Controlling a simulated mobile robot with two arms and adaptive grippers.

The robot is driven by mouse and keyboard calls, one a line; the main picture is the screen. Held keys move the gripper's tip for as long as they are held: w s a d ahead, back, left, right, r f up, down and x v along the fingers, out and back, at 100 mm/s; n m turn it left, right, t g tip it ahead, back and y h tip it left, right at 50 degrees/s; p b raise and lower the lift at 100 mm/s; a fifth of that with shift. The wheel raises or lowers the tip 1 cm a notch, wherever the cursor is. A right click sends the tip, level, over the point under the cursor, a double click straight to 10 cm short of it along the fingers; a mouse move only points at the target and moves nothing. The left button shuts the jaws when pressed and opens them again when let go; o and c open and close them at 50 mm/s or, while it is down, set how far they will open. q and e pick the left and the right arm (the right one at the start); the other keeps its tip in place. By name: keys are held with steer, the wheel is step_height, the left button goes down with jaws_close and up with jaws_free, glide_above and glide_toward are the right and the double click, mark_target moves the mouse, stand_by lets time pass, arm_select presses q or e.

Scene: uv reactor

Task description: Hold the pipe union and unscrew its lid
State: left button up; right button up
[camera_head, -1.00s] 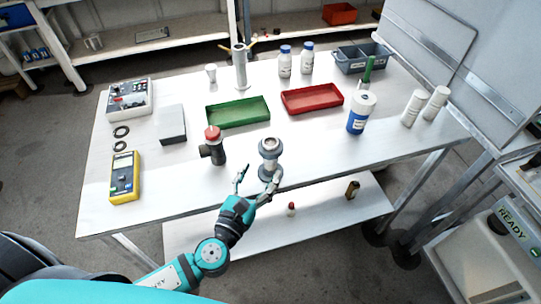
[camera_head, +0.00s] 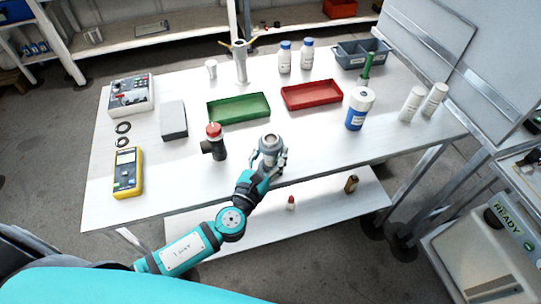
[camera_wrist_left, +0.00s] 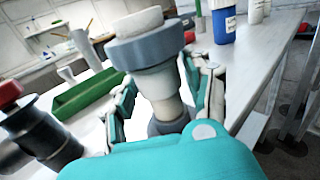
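The pipe union (camera_head: 270,147) is a grey and white upright piece with a wide round collar at the top, standing near the table's front edge. It also shows large in the left wrist view (camera_wrist_left: 155,85), with a pale top above a grey collar. My left gripper (camera_head: 271,162) is at the union with one finger on each side of its body, below the collar. The fingers look spread, and I cannot see a firm contact. The union's lower part is partly hidden by the gripper. My right gripper is not in view.
A dark fitting with a red cap (camera_head: 214,143) stands close left of the union. A green tray (camera_head: 238,121) and a red tray (camera_head: 312,106) lie behind. A yellow meter (camera_head: 127,172) lies at the left.

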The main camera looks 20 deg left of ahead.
mark_target(266, 153)
arm_select(q)
steer(key=c, duration=0.9)
jaws_close()
steer(key=shift+r, duration=0.1)
steer(key=shift+r, duration=0.55)
step_height(266, 153, up, 2)
steer(key=shift+r+p, duration=0.15)
steer(key=shift+p, duration=0.5)
steer(key=s+r+b, duration=0.1)
steer(key=s+b, duration=0.3)
steer(key=s, duration=1.2)
steer(key=shift+a+r, duration=0.15)
steer(key=shift+r, duration=0.1)
steer(key=shift+w, duration=0.1)
